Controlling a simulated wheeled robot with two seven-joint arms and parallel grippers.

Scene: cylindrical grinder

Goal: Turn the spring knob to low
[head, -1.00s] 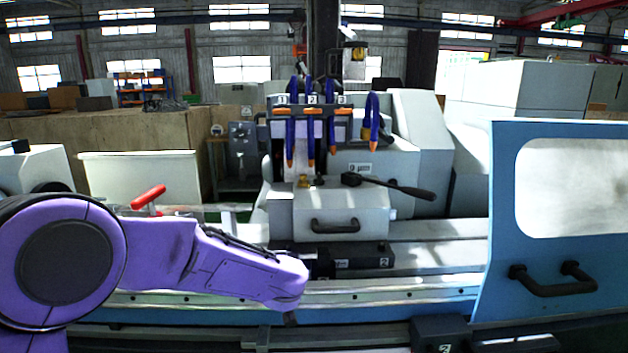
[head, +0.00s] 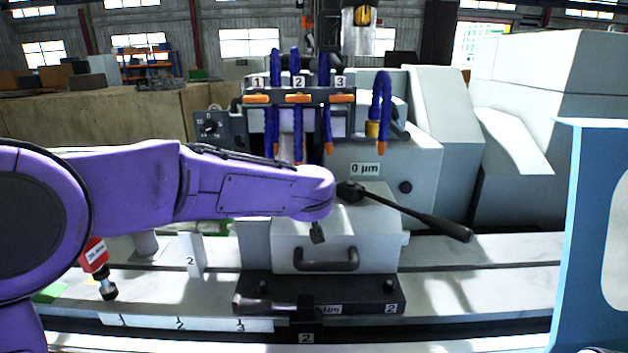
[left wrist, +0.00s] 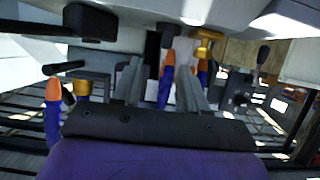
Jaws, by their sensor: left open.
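My left arm reaches in from the left in the head view. Its wrist ends over the grey housing with the black front handle, and only a small dark part of the left gripper (head: 317,232) shows below it. In the left wrist view, the grey fingers of the left gripper (left wrist: 160,72) stand apart, with nothing held. A small yellow knob (left wrist: 203,49) is to the right of the fingers there; my arm hides that spot in the head view. A dial (head: 208,126) is on a dark box behind my arm. I cannot tell which knob is the spring knob.
Blue hoses with orange tips (head: 298,125) hang close behind my wrist. A black lever (head: 425,218) sticks out to the right of it. A blue guard (head: 580,200) stands at the right. A red labelled piece (head: 95,255) is below my forearm.

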